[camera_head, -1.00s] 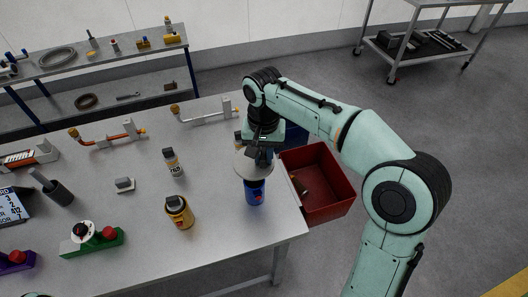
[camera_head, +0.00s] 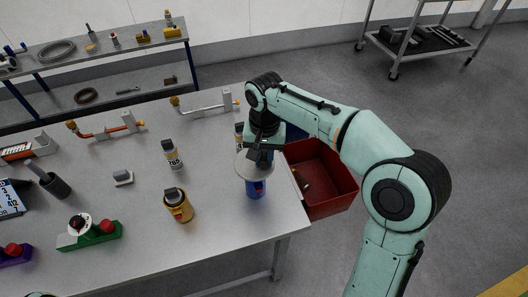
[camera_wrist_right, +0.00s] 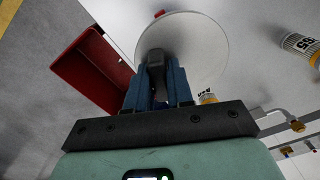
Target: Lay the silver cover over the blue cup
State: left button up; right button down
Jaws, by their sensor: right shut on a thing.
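The silver cover (camera_head: 244,169) is a pale round disc with a dark knob. My right gripper (camera_head: 261,155) is shut on the knob and holds the disc roughly level over the blue cup (camera_head: 256,188). The cup stands upright near the table's right edge, its top hidden by the disc; its lower side with a red mark shows. I cannot tell whether disc and cup touch. In the right wrist view, the cover (camera_wrist_right: 207,48) is beyond my gripper fingers (camera_wrist_right: 158,88) and hides most of the cup. My left gripper is not in view.
A red bin (camera_head: 324,198) sits just right of the table edge. A yellow can (camera_head: 178,207) and a white-labelled bottle (camera_head: 173,156) stand left of the cup. Another bottle (camera_head: 239,133) stands close behind the cover. The table (camera_head: 225,240) in front is clear.

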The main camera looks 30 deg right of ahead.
aim_at(265, 155)
jog(key=shift+f+b, duration=0.65)
jog(key=shift+f, duration=0.8)
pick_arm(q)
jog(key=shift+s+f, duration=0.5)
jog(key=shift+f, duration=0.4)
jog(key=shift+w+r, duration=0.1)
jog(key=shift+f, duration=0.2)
pick_arm(e)
jog(key=shift+f, duration=0.45)
jog(key=c, duration=0.9)
grip_release()
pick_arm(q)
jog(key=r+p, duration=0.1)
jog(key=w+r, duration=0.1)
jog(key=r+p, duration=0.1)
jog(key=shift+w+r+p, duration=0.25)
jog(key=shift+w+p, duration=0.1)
pick_arm(e)
notch_tip(265, 155, up, 13)
jog(key=shift+r, duration=0.15)
